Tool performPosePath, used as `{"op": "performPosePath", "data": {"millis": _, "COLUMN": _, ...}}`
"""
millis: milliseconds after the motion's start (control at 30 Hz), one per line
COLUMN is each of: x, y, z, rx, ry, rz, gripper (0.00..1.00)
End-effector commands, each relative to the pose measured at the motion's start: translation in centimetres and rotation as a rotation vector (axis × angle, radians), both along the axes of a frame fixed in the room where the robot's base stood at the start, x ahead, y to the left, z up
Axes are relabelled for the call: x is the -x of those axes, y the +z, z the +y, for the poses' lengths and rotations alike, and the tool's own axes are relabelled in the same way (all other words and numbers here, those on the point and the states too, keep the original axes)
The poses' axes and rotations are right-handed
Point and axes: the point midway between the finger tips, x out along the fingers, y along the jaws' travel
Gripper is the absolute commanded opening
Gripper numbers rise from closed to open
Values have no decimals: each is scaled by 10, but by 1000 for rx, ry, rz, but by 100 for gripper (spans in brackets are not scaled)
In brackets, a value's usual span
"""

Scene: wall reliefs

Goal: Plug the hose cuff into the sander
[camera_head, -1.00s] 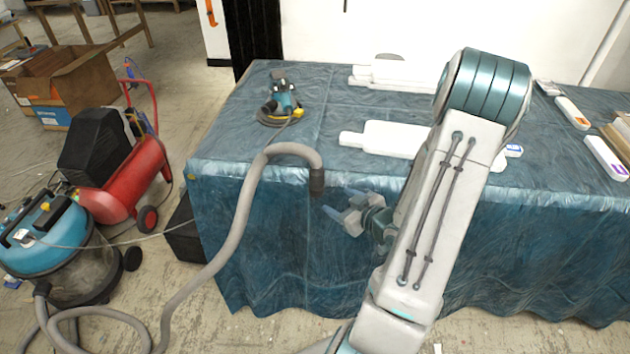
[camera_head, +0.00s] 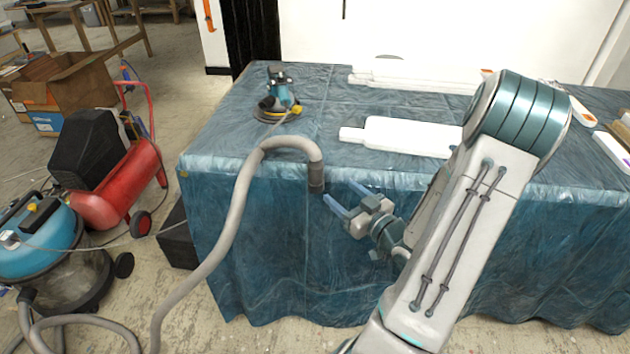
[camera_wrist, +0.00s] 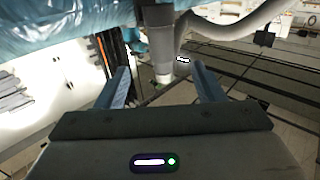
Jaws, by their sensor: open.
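The grey hose (camera_head: 233,215) arches up over the table's front edge, and its dark cuff (camera_head: 316,179) hangs down in front of the blue sheet. The cuff also shows in the wrist view (camera_wrist: 161,60), ahead of and roughly between my fingers. My gripper (camera_head: 347,201) is open and empty, just right of the cuff, with its fingers pointing left toward it. In the wrist view the open fingers (camera_wrist: 163,85) show on both sides. The blue and black sander (camera_head: 279,93) with yellow parts stands on the table's left part, behind the hose arch.
The sheet-covered table (camera_head: 330,100) carries white panels (camera_head: 405,136) right of the sander. A blue vacuum (camera_head: 45,245), a red compressor (camera_head: 125,185) and cardboard boxes (camera_head: 60,85) stand on the floor at left.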

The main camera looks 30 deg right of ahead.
Motion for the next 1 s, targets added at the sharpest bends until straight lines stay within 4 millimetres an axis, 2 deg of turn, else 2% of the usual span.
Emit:
{"op": "performPosePath", "data": {"millis": 33, "x": -2, "y": -5, "z": 1, "rx": 3, "ry": 1, "rz": -2, "gripper": 62}}
{"op": "performPosePath", "data": {"millis": 267, "x": -21, "y": -6, "z": 6, "rx": 5, "ry": 2, "rz": -1, "gripper": 62}}
{"op": "performPosePath", "data": {"millis": 500, "x": -51, "y": 0, "z": 12, "rx": -1, "ry": 3, "rz": 0, "gripper": 62}}
{"op": "performPosePath", "data": {"millis": 733, "x": -67, "y": 2, "z": 15, "rx": -1, "ry": 0, "rz": 0, "gripper": 62}}
{"op": "performPosePath", "data": {"millis": 1000, "x": -105, "y": 6, "z": 23, "rx": -1, "ry": 2, "rz": 0, "gripper": 62}}
